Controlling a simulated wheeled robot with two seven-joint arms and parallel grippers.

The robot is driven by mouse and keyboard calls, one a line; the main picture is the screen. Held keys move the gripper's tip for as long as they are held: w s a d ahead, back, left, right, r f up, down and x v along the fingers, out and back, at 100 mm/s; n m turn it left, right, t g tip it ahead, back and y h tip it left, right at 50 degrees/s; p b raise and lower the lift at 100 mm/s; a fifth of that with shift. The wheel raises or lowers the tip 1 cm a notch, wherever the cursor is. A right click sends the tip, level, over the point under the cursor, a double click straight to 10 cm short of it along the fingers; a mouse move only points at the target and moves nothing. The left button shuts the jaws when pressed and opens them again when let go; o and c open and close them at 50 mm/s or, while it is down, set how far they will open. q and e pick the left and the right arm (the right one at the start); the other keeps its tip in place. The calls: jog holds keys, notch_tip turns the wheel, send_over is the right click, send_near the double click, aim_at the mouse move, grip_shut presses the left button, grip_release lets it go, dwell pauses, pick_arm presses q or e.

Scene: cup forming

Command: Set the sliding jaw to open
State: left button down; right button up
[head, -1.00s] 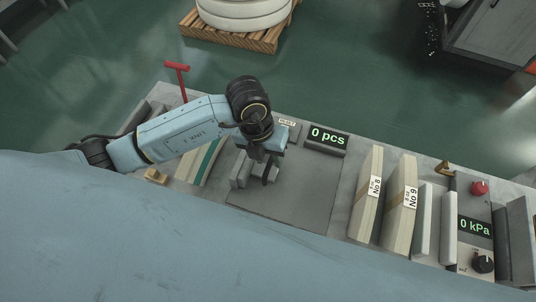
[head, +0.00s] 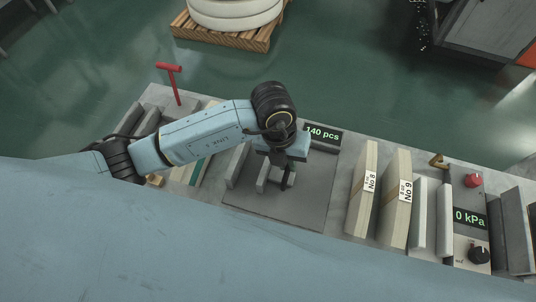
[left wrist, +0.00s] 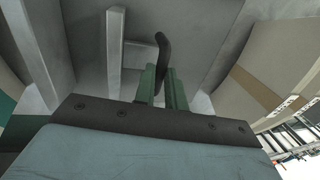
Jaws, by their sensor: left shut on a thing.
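The sliding jaw (head: 264,176) is a grey upright block on the flat grey plate (head: 310,200). A second grey jaw (head: 237,166) stands to its left, with a clear gap between them. In the left wrist view the sliding jaw (left wrist: 115,50) has a short arm running to a dark curved handle (left wrist: 162,58). My left gripper (head: 285,170) is over the plate, just right of the sliding jaw. In the left wrist view its green fingers (left wrist: 161,88) are shut on the handle. The arm hides part of the plate's far side. My right gripper is not in view.
A display (head: 324,135) at the back reads 140 pcs. Paper-like stacks No 8 (head: 362,195) and No 9 (head: 397,205) stand right of the plate. Farther right is a 0 kPa panel (head: 468,217). A red T-handle (head: 172,82) rises at the left. The plate's right part is clear.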

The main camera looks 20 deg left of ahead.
aim_at(281, 173)
pick_arm(q)
jog(key=shift+d, duration=0.7)
jog(key=c, duration=1.5)
grip_release()
jog(key=shift+d, duration=0.15)
jog(key=shift+o, duration=0.2)
jog(key=shift+r, duration=0.2)
notch_tip(281, 173, up, 13)
jog(key=a, duration=0.2)
jog(key=shift+a+p, duration=0.4)
jog(key=shift+f, duration=0.1)
